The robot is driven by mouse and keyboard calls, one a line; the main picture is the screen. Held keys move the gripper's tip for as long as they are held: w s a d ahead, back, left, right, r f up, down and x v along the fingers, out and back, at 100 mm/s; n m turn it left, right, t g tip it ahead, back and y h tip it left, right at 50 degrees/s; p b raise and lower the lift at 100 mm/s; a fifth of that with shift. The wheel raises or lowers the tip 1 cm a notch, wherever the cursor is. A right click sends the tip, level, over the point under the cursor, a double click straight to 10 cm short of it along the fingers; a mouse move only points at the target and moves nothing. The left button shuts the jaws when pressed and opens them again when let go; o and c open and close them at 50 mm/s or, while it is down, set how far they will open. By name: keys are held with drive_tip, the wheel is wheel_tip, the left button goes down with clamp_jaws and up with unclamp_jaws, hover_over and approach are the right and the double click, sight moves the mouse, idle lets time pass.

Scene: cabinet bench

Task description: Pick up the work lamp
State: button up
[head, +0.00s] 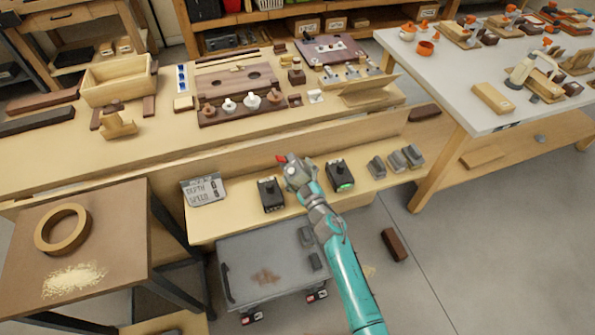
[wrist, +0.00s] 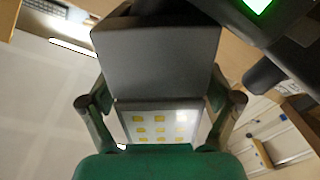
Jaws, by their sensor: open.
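The work lamp shows in the wrist view as a grey block (wrist: 155,60) with a pale panel of yellow LEDs (wrist: 160,124) on it. My gripper (wrist: 160,108) is open, with one finger on each side of the lamp. I cannot tell whether either finger touches it. In the head view my gripper (head: 293,167) is over the lower wooden shelf of the bench, between two black devices. The lamp cannot be made out clearly there, as my gripper covers that spot.
A black device (head: 271,194) stands left of my gripper, and another with a green light (head: 341,175) stands close on its right. Several grey blocks (head: 397,161) are farther right. A grey sign (head: 204,190) is at the shelf's left. The bench front (head: 225,166) rises behind.

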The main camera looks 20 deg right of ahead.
drive_tip(key=shift+c, duration=0.2)
drive_tip(key=shift+w, duration=0.1)
drive_tip(key=c, duration=1.6)
drive_tip(key=shift+c, duration=0.2)
drive_tip(key=shift+r, duration=0.2)
